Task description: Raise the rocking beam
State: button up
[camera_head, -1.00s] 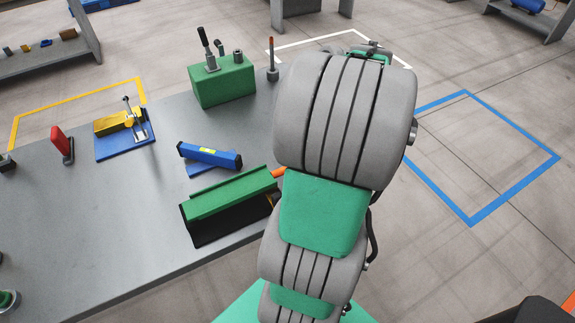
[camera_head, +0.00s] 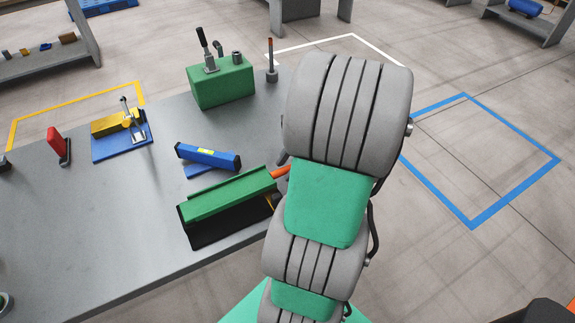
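Two long pieces on the table could be the rocking beam, and I cannot tell for sure which it is. One is a blue bar (camera_head: 222,159) with a yellow label, lying over a flat blue plate (camera_head: 199,171). The other is a long green channel (camera_head: 228,196) above a black base (camera_head: 219,228), with an orange bar (camera_head: 280,172) at its right end. My arm stands just right of the green channel and covers what lies behind it. My gripper is hidden behind my arm, so its fingers and anything in them do not show.
A green block (camera_head: 222,86) with a black-handled lever stands at the table's back. The grey table (camera_head: 110,220) is clear at front left.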

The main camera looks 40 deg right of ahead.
grip_shut()
dwell(1.1)
